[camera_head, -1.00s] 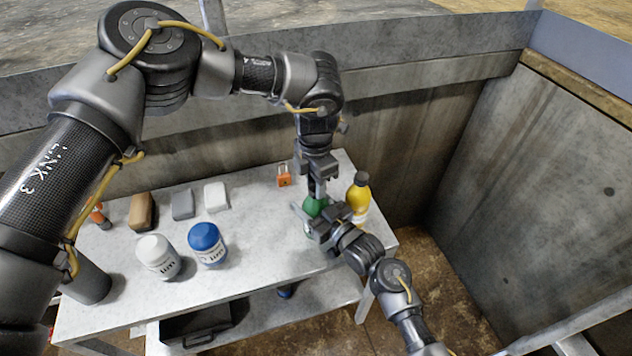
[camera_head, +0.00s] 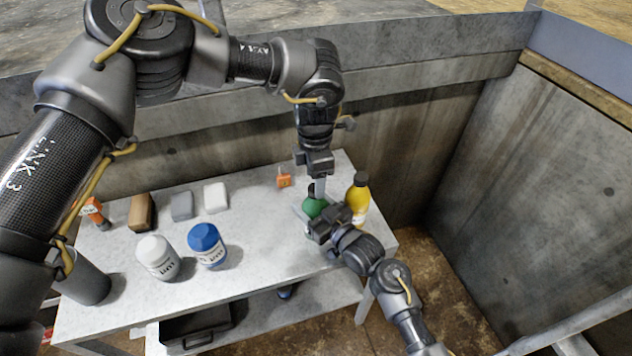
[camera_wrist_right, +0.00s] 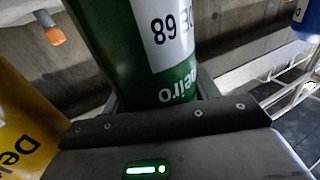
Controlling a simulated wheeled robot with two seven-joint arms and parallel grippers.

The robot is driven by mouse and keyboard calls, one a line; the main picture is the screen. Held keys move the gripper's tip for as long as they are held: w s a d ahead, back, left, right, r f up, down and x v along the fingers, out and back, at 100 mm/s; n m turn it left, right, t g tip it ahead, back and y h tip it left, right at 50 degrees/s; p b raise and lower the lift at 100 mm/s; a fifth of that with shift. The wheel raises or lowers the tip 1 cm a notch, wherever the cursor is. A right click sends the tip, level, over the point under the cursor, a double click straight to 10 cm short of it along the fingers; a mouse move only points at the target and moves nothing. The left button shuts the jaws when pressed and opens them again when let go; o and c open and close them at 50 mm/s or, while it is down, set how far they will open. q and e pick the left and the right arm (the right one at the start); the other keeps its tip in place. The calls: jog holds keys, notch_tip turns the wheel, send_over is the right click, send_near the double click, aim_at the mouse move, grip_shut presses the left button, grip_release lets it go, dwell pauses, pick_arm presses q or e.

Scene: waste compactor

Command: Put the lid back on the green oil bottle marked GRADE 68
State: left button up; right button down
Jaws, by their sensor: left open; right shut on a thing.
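The green oil bottle (camera_head: 314,207) stands at the right part of the table, partly hidden by my grippers. In the right wrist view the green bottle (camera_wrist_right: 120,40) shows a white label with "68", upside down; its top is out of frame. My right gripper (camera_head: 318,222) is shut on the bottle's body from the near side. My left gripper (camera_head: 316,188) is open, pointing down just over the bottle's top. A dark lid-like piece (camera_head: 311,190) shows at the bottle's top beside a left finger; I cannot tell whether it is fully seated.
A yellow bottle (camera_head: 358,195) stands close to the right of the green one; an orange padlock (camera_head: 284,178) lies behind. White (camera_head: 157,257) and blue-lidded (camera_head: 207,244) jars, blocks and a grey cup (camera_head: 86,282) occupy the left. The table (camera_head: 262,215) is clear in the middle.

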pick_arm(q)
notch_tip(320, 180, up, 10)
jog(key=shift+f, duration=0.15)
dwell(0.3)
pick_arm(e)
jog(key=shift+c, duration=1.6)
grip_release()
pick_arm(q)
jog(key=shift+f+b, duration=0.85)
pick_arm(e)
jog(key=v, duration=1)
jog(key=shift+s+d, duration=0.25)
jog(key=shift+d, duration=0.05)
